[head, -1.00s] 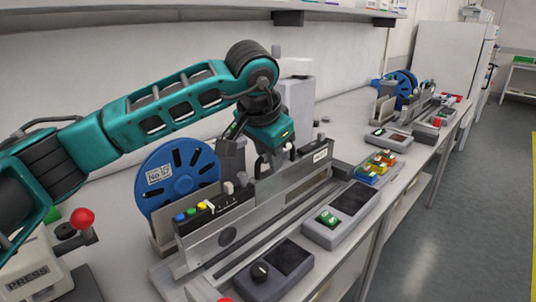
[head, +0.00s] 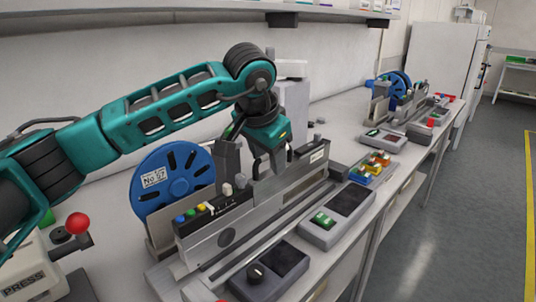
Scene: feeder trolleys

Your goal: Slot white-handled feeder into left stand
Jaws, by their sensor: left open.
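A grey feeder (head: 235,228) with a blue reel (head: 172,182) marked No. 57 stands upright on a stand (head: 196,286) on the near bench. Coloured buttons and a small white knob (head: 227,189) sit on its top near end. My left gripper (head: 268,168) is open, pointing down over the feeder's top edge near its middle. Its fingertips are partly hidden, and I cannot tell whether they touch the feeder. My right gripper is not in view.
Control boxes (head: 337,216) and coloured blocks (head: 372,168) lie along the bench's front side. A press with a red knob (head: 77,223) stands at the lower left. Another feeder with a blue reel (head: 397,90) stands farther along. The aisle floor (head: 450,220) at right is clear.

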